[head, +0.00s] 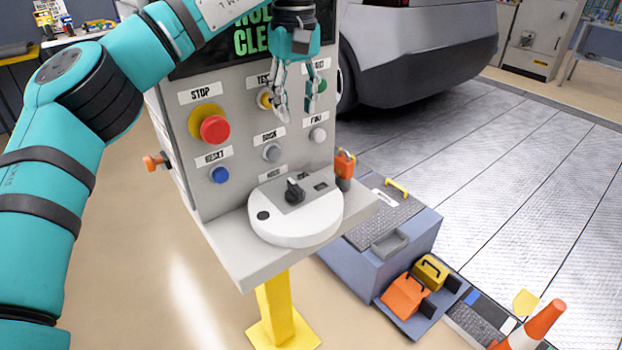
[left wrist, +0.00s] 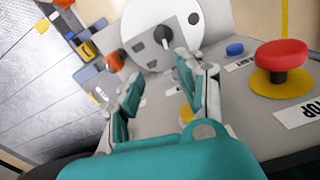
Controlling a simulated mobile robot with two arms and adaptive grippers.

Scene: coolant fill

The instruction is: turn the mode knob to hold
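The mode knob (head: 294,192) is a small black knob on a grey plate, on a round white housing (head: 275,231) that rests on the console's shelf. Small dark markings lie around it, too small to read, so I cannot tell its setting. The knob also shows in the left wrist view (left wrist: 168,40), beyond the fingertips. My left gripper (head: 297,112) is open and empty, in front of the upper button panel, above the knob and apart from it. Its two spread fingers show in the left wrist view (left wrist: 158,70). My right gripper is in neither view.
The panel has a red stop button (head: 214,129), a blue reset button (head: 219,174) and several other buttons close to my left gripper. An orange item (head: 345,163) stands at the panel's right edge. A grey-blue box (head: 400,250) and an orange cone (head: 540,325) are at right.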

